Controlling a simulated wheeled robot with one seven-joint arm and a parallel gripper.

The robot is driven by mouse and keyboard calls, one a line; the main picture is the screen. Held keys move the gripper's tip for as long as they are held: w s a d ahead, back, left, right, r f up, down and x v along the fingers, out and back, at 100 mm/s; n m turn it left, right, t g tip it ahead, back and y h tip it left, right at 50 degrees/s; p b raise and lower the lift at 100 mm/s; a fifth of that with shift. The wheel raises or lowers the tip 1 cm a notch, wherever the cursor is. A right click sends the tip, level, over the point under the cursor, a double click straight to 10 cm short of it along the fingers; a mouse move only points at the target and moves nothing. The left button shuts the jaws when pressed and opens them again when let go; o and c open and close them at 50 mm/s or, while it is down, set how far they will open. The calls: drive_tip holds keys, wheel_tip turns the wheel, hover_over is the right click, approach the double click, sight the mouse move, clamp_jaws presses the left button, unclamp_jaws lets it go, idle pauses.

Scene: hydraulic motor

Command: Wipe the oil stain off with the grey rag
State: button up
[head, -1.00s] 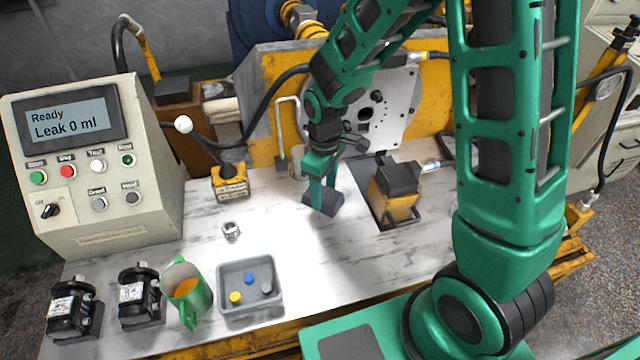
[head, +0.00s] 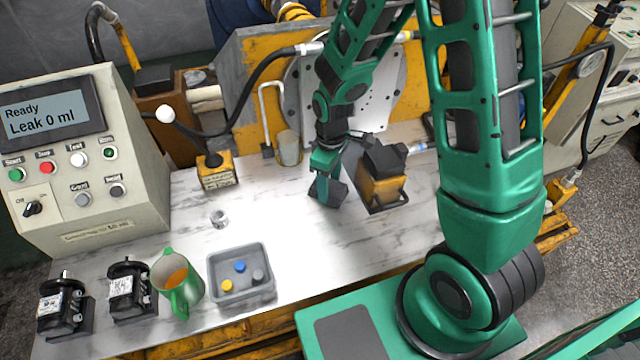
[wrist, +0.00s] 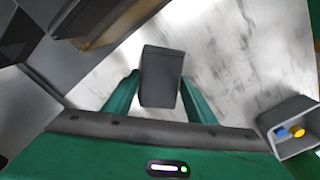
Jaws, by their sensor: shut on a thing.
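The grey rag (wrist: 161,76) shows in the wrist view as a dark grey block between my green fingers. In the head view my gripper (head: 324,190) points down at the marble tabletop, with the dark rag (head: 334,194) at its fingertips. My gripper is shut on the rag, low over or touching the table; I cannot tell which. It is just left of a yellow and black block. I see no clear oil stain on the visible tabletop (head: 260,205); grey marble streaks show, and the area under the rag is hidden.
The yellow block (head: 381,186) stands close right of my gripper. A clear cup (head: 288,148) stands behind.

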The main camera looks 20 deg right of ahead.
sight(315, 190)
drive_tip(key=shift+d, duration=0.95)
drive_tip(key=shift+d+f, duration=0.3)
drive_tip(key=shift+r, duration=0.25)
drive_tip(key=shift+a+f, duration=0.2)
drive_tip(key=shift+a, duration=0.15)
drive_tip(key=shift+a+r, duration=0.2)
drive_tip(key=shift+a, duration=0.1)
drive_tip(key=shift+a+f, duration=0.2)
drive_tip(key=shift+a, duration=0.25)
drive_tip(key=shift+a+r, duration=0.15)
drive_tip(key=shift+a, duration=1.35)
drive_tip(key=shift+w+a, duration=0.1)
drive_tip(key=shift+a, duration=0.3)
drive_tip(key=shift+c, duration=0.5)
drive_tip(key=shift+a, duration=0.75)
wheel_tip(315, 190, up, 7)
drive_tip(key=shift+r, duration=0.2)
drive_tip(key=shift+d+r, duration=0.1)
drive_tip(key=shift+r, duration=0.2)
